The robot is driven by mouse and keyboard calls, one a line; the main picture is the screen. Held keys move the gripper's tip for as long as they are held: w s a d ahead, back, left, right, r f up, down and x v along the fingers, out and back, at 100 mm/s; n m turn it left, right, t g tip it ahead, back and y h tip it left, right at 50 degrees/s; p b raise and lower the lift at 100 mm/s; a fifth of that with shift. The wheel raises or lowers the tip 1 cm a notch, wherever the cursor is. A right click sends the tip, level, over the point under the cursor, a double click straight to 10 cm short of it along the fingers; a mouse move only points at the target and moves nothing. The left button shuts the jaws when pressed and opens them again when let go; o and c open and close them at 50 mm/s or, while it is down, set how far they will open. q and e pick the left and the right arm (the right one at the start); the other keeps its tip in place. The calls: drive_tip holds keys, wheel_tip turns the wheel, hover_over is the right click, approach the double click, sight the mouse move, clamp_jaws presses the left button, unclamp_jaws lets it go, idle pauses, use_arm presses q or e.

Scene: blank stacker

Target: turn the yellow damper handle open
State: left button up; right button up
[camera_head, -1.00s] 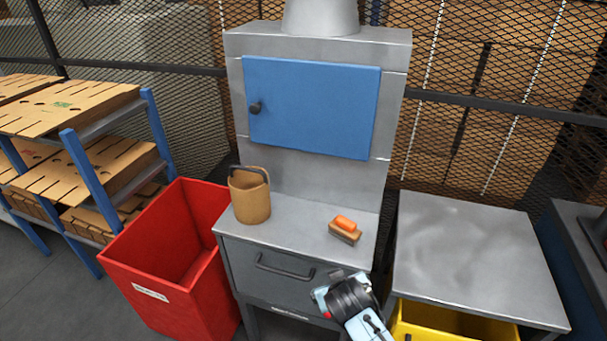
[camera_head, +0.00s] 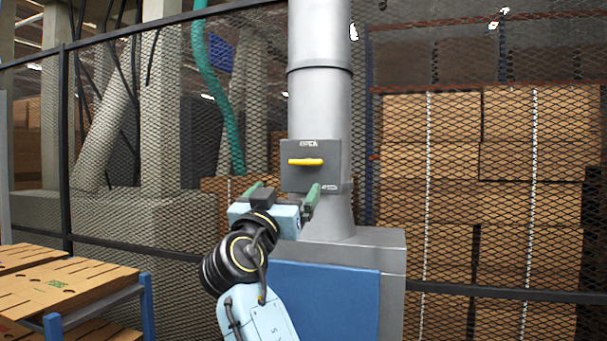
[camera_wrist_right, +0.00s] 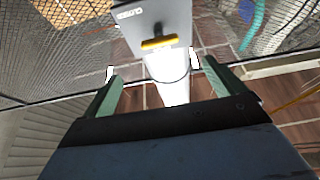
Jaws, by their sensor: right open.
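The yellow damper handle (camera_head: 305,162) lies horizontal on a dark grey plate (camera_head: 299,178) on the front of the grey duct. The plate has "OPEN" lettered at its top and a second, small label at its lower right. My right gripper (camera_head: 283,192) is raised just below and in front of the handle, its green fingers apart and empty. In the right wrist view the handle (camera_wrist_right: 159,42) shows ahead, beyond the gap between the open fingers (camera_wrist_right: 160,88), and nothing touches it. My left gripper is not in view.
The grey duct (camera_head: 319,100) rises from a grey cabinet with a blue door (camera_head: 325,300). A mesh fence (camera_head: 420,200) stands behind, with stacked cartons (camera_head: 530,140) beyond it. A rack of cardboard sheets (camera_head: 70,280) stands at lower left. The air around the handle is clear.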

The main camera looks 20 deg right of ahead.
sight(305, 164)
drive_tip(key=p+x, duration=0.4)
drive_tip(key=x, duration=0.9)
drive_tip(key=shift+d, duration=0.1)
drive_tip(key=shift+c, duration=0.3)
drive_tip(key=c, duration=0.9)
